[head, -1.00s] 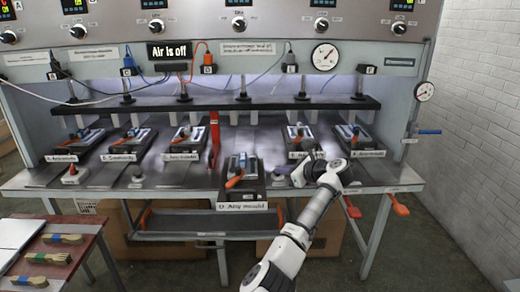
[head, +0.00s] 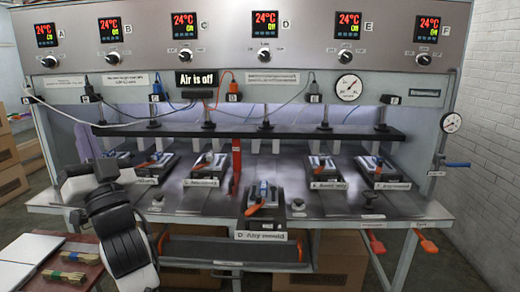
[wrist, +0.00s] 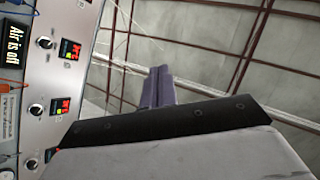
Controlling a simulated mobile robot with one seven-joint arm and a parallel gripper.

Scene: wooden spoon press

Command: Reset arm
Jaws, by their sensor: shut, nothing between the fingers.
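My arm (head: 122,232) is folded up at the left of the head view, in front of the press's left end. My gripper (head: 87,143) points upward there, with its purple-grey fingers partly hidden behind the wrist. In the wrist view my gripper (wrist: 158,72) shows its fingers together and empty, against the ceiling. The press (head: 350,88) stands across the head view with its sign reading "Air is off". Mould D (head: 264,204) sits forward at the table's front edge, with blue and orange parts on top.
Several other moulds, such as one at the right (head: 380,170), stand in a row under the black bar (head: 290,133). A red table (head: 85,262) with brushes (head: 84,256) and a white board (head: 30,246) is at lower left, close to my arm.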

